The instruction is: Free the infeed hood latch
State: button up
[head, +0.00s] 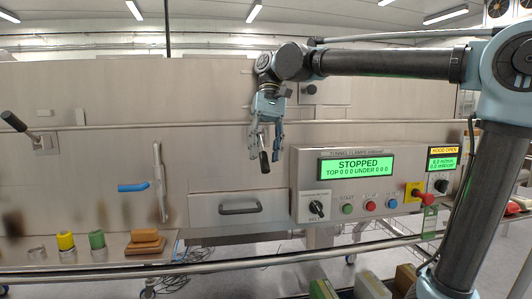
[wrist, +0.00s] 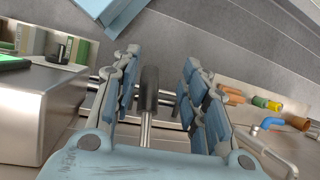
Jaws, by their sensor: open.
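My gripper (head: 266,146) is open in front of the steel tunnel panel, fingers pointing down. A lever with a black grip (head: 264,163) and a steel shank shows at its fingertips. In the wrist view the same black grip (wrist: 149,88) lies between the two spread blue finger pads, with gaps on both sides, so the fingers are around it without visibly touching. My gripper also shows in the wrist view (wrist: 160,62). A similar black-gripped lever (head: 14,121) sits tilted on a plate at the far left. No label shows which lever is the infeed hood latch.
A control panel (head: 302,160) to the right reads STOPPED, with a HOOD OPEN sign (head: 444,150) beside it. A rail (head: 215,262) crosses the front.

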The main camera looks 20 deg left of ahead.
aim_at(266, 162)
notch_tip(266, 162, up, 10)
jog(key=shift+f, duration=0.25)
dwell(0.4)
